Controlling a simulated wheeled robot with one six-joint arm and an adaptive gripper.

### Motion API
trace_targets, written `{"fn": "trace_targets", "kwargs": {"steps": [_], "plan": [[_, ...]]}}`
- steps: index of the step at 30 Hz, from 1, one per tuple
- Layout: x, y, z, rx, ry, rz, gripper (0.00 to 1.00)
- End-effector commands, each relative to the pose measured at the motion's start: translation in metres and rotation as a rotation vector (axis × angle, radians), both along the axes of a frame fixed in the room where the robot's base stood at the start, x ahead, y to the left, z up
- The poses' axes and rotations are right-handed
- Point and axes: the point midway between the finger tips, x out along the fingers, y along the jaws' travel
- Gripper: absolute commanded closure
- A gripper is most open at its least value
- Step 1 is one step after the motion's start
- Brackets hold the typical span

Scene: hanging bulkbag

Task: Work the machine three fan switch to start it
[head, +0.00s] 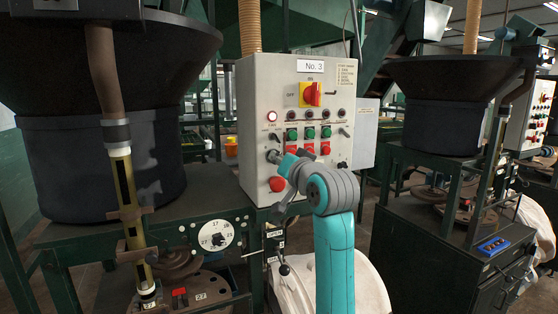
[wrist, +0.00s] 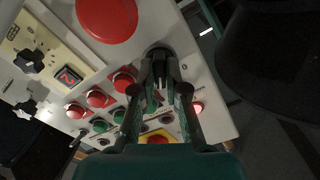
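The machine three control panel (head: 255,95) is a light grey box labelled "No. 3". A dark rotary switch (head: 273,156) sits at its lower left, above a red mushroom button (head: 277,184). I cannot read which switch is marked for the fan. My gripper (head: 284,164) is at this dark switch, in front of the panel. In the wrist view, the fingers of my gripper (wrist: 160,78) lie on either side of the dark switch (wrist: 158,52), with a "0" mark beside it. The fingers hide most of the switch. Whether they press on it is unclear.
A red and yellow main switch (head: 311,93) is higher on the panel, above rows of green and red buttons (head: 310,133). A red lamp (head: 271,116) glows at left. A large black hopper (head: 90,130) stands left, another (head: 440,100) right. The large red button (wrist: 105,15) is close by.

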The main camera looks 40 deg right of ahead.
Motion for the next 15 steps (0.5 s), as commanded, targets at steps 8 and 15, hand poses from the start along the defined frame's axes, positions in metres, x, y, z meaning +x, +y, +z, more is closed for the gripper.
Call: {"fn": "trace_targets", "kwargs": {"steps": [8,15], "plan": [[0.0001,-0.0002,-0.0005,0.0,0.001,0.0,0.62],[-0.0064,0.0015,-0.0001,0.0,-0.001,-0.001,0.62]]}}
